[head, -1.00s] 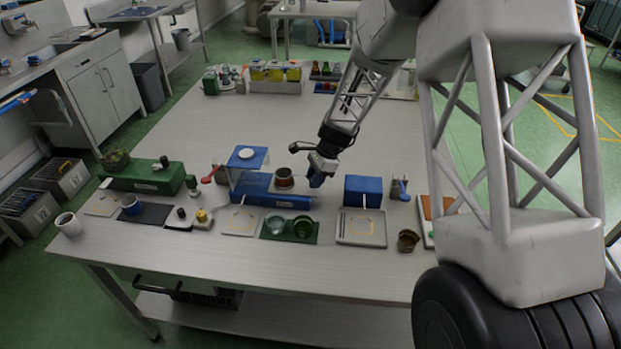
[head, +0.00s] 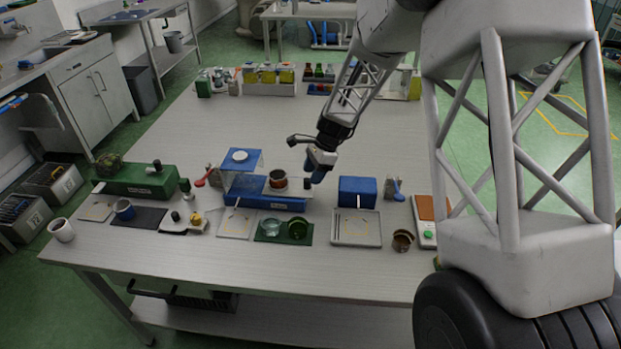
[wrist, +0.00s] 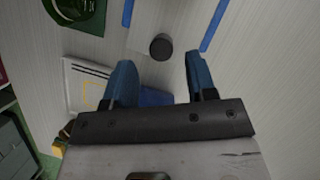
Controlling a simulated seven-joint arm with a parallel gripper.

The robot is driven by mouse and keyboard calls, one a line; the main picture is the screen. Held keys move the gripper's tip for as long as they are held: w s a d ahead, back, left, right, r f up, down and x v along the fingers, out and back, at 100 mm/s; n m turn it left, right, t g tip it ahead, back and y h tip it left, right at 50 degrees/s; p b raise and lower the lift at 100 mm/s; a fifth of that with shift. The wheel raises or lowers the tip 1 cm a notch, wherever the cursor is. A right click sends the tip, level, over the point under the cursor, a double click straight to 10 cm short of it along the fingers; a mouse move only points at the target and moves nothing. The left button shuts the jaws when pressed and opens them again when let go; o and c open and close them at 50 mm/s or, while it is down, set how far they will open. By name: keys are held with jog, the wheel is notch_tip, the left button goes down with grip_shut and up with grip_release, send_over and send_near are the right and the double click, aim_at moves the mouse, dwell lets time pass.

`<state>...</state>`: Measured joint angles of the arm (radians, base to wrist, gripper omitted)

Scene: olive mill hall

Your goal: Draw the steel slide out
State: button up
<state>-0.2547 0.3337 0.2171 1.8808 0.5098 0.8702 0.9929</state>
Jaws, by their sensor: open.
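The steel slide (wrist: 165,22) shows in the wrist view as a pale grey strip between two blue rails. A dark round knob (wrist: 160,47) sits at its near end. The blue housing (head: 283,203) with these rails stands mid-table in the head view, where the slide is hard to make out. My gripper (head: 318,176) hangs at the housing's right end. In the wrist view my gripper (wrist: 159,62) has its two blue fingers apart, with nothing between them. The knob appears just beyond the fingertips, roughly centred between them. I cannot tell the height gap.
A green mat (head: 266,238) with bowls lies in front.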

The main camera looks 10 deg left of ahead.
jog(key=shift+v, duration=2.35)
